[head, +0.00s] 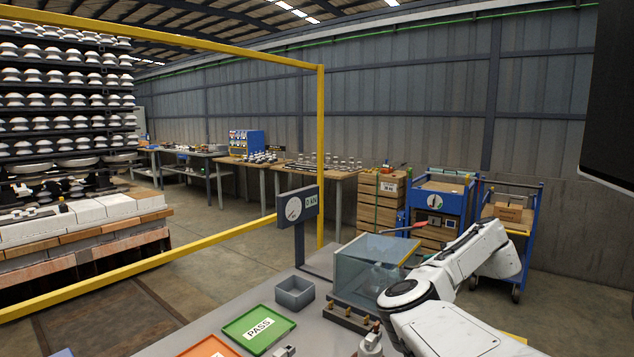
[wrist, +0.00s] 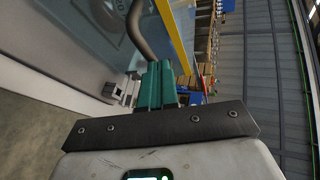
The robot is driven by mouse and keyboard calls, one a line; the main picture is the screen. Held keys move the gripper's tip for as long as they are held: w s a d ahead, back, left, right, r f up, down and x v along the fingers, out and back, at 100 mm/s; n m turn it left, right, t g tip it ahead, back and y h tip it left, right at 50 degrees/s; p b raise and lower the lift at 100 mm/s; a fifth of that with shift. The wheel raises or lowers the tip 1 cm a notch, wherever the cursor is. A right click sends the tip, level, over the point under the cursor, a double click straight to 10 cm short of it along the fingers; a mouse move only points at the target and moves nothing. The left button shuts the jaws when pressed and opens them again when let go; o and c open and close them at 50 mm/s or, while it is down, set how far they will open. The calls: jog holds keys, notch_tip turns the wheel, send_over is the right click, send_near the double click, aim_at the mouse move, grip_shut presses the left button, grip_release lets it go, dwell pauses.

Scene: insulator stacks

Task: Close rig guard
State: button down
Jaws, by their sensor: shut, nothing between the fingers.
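The rig guard (head: 362,268) is a clear, bluish box-like panel on the bench, with a yellow edge at its right side. My white arm covers part of its right side in the head view. I cannot tell how far the guard stands open. In the wrist view a see-through panel (wrist: 85,35) fills the upper left, and a dark curved bar (wrist: 140,32), like a handle, comes down close to my gripper. My gripper (wrist: 156,72) has teal fingers shut together, empty, at or beside the bar's lower end; contact is unclear. It is hidden in the head view.
On the bench are a gauge (head: 298,207) on a post, a grey bin (head: 294,292), a green PASS tray (head: 258,329) and an orange tray (head: 208,348). A brass-studded block (head: 349,318) lies before the guard.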

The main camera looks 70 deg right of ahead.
notch_tip(320, 180, down, 4)
jog(key=shift+f+b, duration=0.2)
jog(key=shift+b, duration=0.35)
